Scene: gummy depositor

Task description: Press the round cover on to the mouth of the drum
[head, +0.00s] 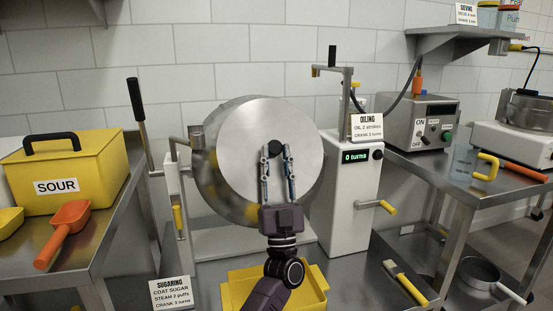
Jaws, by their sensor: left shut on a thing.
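The round cover (236,145) is a flat grey metal disc in the middle of the head view. It stands upright at the front of the metal drum (211,197), covering its mouth from this viewpoint. I cannot tell whether it is fully seated against the rim. My left gripper (275,152) is in front of the disc, shut on the dark knob at the disc's centre right. My right gripper is not in view.
A white crank housing (350,205) with a "0 turns" display stands right of the drum. A yellow tray (312,292) lies below. The left bench holds a yellow SOUR box (95,160) and an orange scoop (66,225). A control box (425,120) sits on the right bench.

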